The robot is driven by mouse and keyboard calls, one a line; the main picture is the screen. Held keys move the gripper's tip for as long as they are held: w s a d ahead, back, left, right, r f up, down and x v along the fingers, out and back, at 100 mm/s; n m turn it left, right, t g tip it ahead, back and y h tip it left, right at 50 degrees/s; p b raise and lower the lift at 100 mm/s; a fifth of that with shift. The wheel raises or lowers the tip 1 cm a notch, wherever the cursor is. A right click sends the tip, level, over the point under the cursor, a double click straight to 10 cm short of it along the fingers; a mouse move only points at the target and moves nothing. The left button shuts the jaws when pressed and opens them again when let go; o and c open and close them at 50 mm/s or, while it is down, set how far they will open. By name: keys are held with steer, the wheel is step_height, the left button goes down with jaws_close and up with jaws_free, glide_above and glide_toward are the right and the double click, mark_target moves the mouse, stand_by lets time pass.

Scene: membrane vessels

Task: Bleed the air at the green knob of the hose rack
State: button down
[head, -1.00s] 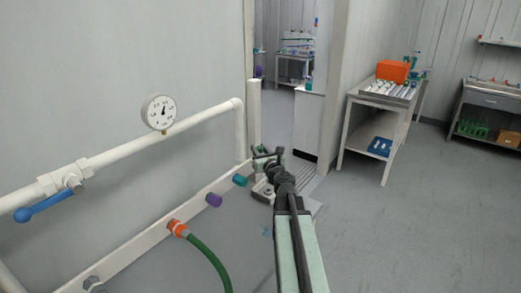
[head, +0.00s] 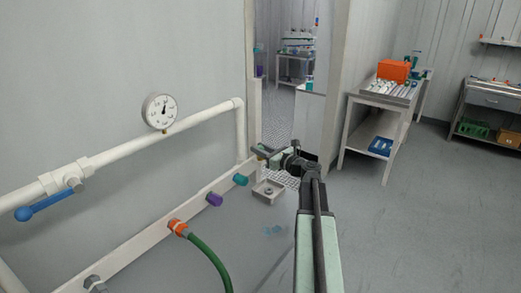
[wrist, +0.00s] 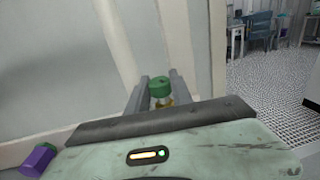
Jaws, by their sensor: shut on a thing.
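In the head view, the hose rack (head: 135,247) is a pale rail low along the wall. It carries a purple cap (head: 214,199), a teal cap (head: 240,179) and an orange coupling (head: 177,226) with a green hose (head: 212,262). My gripper (head: 263,152) is at the rail's far end, pointing left. In the wrist view, a green knob (wrist: 160,86) with a clear and brass-coloured part below it stands between the two grey fingers of my gripper (wrist: 158,94), which is shut on it. The head view does not show this knob clearly.
A white pipe with a gauge (head: 160,112) and a blue lever valve (head: 45,207) runs above the rail. A small floor plate (head: 268,191) lies below my gripper. A doorway is behind, and a steel table (head: 375,145) stands right. The floor at right is clear.

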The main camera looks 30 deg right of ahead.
steer(key=n+g+y, duration=0.1)
steer(key=y, duration=0.1)
steer(key=n+g+y, duration=0.1)
steer(key=n+y, duration=0.1)
steer(key=y, duration=0.1)
steer(key=shift+w+d+n, duration=0.15)
steer(key=shift+d+n, duration=0.05)
steer(key=shift+n, duration=0.1)
steer(key=shift+a+n+g+y, duration=0.15)
steer(key=shift+n+g+y, duration=1.2)
steer(key=shift+y, duration=0.55)
steer(key=shift+n, duration=0.25)
steer(key=c, duration=1.1)
jaws_free()
steer(key=shift+a, duration=0.1)
steer(key=v, duration=0.8)
